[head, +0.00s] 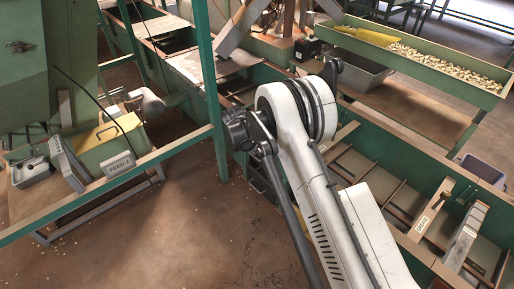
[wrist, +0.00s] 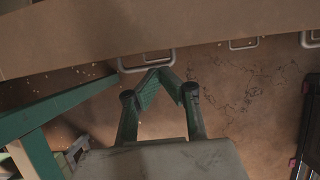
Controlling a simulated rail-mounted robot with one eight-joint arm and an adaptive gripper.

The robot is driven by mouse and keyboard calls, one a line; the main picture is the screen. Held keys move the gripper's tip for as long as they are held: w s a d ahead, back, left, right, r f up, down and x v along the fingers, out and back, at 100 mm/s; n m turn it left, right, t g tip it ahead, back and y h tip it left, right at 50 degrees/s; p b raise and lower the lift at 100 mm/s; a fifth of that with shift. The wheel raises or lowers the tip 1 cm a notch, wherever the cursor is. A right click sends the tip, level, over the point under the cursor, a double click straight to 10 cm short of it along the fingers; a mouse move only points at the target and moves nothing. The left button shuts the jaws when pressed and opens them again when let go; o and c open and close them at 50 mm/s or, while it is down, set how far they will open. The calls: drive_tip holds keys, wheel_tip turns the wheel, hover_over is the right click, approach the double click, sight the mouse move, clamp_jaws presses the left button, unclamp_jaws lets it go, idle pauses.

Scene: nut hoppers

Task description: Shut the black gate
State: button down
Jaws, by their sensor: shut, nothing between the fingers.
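My gripper (wrist: 158,72) shows in the wrist view with its green fingers drawn together at the tips and nothing between them. The tips overlap a pale wire handle (wrist: 147,68) at the lower edge of a brown board (wrist: 90,38); I cannot tell whether they touch it. I cannot identify the black gate for certain in either view. A dark panel (wrist: 310,125) stands at the right edge of the wrist view, partly cut off. In the head view my arm fills the middle, and I cannot make out my gripper there.
More wire handles (wrist: 243,43) hang along the board. A green rail (wrist: 65,103) lies left of my fingers. In the head view, a green trough of nuts (head: 440,62) stands upper right, and a FEED 3 sign (head: 118,164) is at left. Brown floor (head: 180,235) is open at lower left.

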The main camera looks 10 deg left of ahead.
drive_tip(key=p+v, duration=0.3)
drive_tip(key=v, duration=0.7)
